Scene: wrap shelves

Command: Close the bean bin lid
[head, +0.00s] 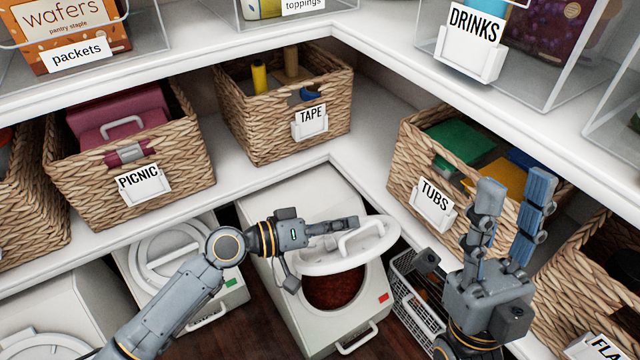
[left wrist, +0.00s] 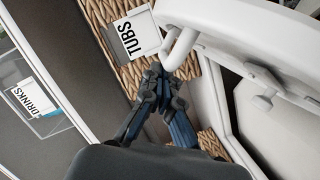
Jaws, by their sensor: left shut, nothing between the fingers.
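The bean bin (head: 290,225) is a white bin on the floor under the shelf, with dark red beans (head: 335,292) showing through its round opening. Its white oval lid (head: 372,250) stands tilted open above the opening, with a loop handle (head: 360,238). My left gripper (head: 350,223) is shut and empty, reaching across behind the lid, close to the handle. In the left wrist view, the shut fingers (left wrist: 163,98) are just below the handle (left wrist: 180,47); I cannot tell whether they touch it. My right gripper (head: 515,185) is open and empty, fingers up, right of the bin.
Another white bin (head: 230,285) with its lid on stands to the left. A wire basket (head: 405,290) stands to the right. The shelf edge (head: 345,178) runs close above, with the wicker TUBS basket (head: 410,160) and TAPE basket (head: 240,120) on it.

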